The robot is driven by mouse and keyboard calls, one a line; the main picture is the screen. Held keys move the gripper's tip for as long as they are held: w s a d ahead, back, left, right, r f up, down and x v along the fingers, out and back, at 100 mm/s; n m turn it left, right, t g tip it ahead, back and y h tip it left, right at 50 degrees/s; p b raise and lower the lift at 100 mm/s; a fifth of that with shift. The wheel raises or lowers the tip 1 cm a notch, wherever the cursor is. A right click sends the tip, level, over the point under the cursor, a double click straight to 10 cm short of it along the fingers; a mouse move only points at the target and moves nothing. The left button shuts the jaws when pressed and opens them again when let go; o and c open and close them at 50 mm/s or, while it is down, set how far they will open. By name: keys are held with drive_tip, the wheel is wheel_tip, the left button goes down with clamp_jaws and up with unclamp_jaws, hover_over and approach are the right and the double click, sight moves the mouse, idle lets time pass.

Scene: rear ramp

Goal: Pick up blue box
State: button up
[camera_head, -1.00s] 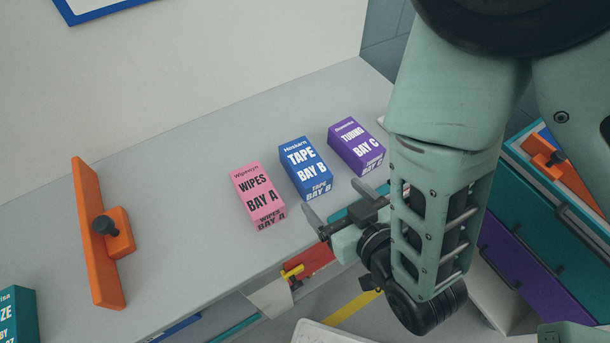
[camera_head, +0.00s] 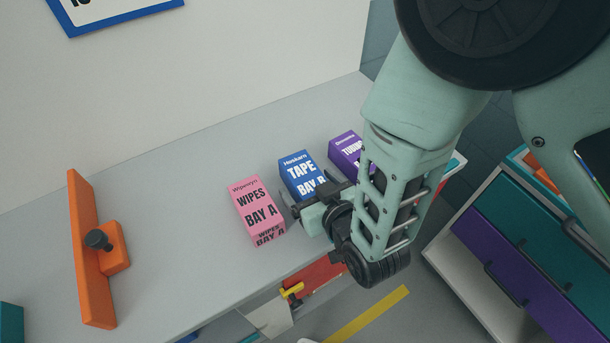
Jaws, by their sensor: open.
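The blue box (camera_head: 297,170), labelled "TAPE BAY B", stands on the grey counter (camera_head: 180,210) between a pink box and a purple box. My gripper (camera_head: 305,198) is open at the front end of the blue box and covers its lower right part. One finger shows near the gap between the pink and blue boxes; the other overlaps the blue box's front in the picture. I cannot tell whether the fingers touch the box.
The pink box (camera_head: 254,203) stands close on the left. The purple box (camera_head: 345,143) is on the right, partly hidden by my arm. A red bin (camera_head: 322,268) sits below the counter edge. Teal and purple drawers (camera_head: 510,262) stand at the right.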

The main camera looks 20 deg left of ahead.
sight(309, 181)
drive_tip(key=shift+w+a+f, duration=0.15)
drive_tip(key=shift+w+a, duration=0.1)
drive_tip(key=c, duration=1.2)
drive_tip(key=shift+r+b, duration=0.95)
drive_tip(key=shift+r, duration=4.1)
